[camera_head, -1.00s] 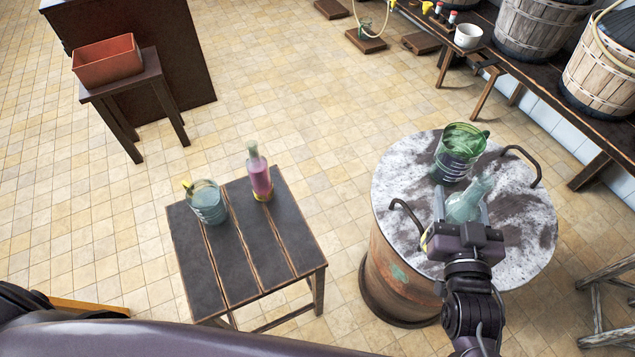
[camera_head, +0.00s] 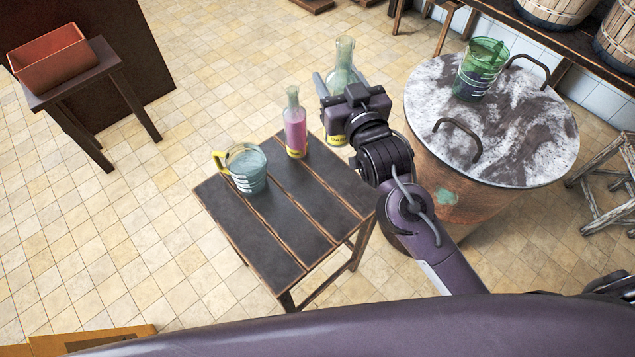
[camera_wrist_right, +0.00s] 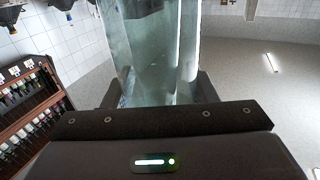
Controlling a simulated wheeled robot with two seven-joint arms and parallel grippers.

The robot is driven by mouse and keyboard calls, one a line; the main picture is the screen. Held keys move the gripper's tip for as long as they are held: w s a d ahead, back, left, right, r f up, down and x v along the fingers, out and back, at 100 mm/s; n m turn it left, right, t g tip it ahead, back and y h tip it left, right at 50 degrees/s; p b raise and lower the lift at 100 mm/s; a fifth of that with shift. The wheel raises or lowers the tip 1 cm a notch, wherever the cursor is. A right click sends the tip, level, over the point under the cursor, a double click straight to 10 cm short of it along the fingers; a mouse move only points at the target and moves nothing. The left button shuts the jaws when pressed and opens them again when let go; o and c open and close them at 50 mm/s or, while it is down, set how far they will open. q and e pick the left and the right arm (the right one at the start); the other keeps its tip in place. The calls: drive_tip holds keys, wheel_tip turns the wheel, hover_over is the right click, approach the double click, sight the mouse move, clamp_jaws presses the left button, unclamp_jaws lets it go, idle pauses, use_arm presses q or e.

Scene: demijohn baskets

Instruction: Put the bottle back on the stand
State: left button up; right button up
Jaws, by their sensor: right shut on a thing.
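The clear greenish glass bottle (camera_head: 344,55) is upright in my right gripper (camera_head: 341,84), which is shut on it. Its yellow-labelled lower end shows below the gripper, at the far right edge of the dark slatted stand (camera_head: 262,222); I cannot tell whether it touches the stand. The right wrist view shows the bottle's glass (camera_wrist_right: 150,50) between the fingers. A bottle with pink liquid (camera_head: 295,125) stands on the stand just left of the held one. My left gripper is not in view.
A glass measuring jug (camera_head: 246,168) with a yellow handle stands on the stand's left side. The stand's front is clear. A barrel (camera_head: 440,110) with handles on its top stands to the right, carrying a green jug (camera_head: 480,70). A terracotta box (camera_head: 50,58) sits on a far-left stool.

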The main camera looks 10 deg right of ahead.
wheel_tip(320, 180, down, 20)
drive_tip(key=shift+r, duration=0.2)
idle(0.4)
drive_tip(key=shift+f, duration=0.15)
drive_tip(key=o, duration=1.5)
drive_tip(key=shift+f, duration=0.1)
drive_tip(key=s, duration=0.4)
drive_tip(key=s+d, duration=0.1)
drive_tip(key=s, duration=0.3)
drive_tip(key=s+d, duration=0.1)
drive_tip(key=s, duration=0.3)
drive_tip(key=shift+d+b, duration=0.2)
drive_tip(key=shift+b, duration=0.2)
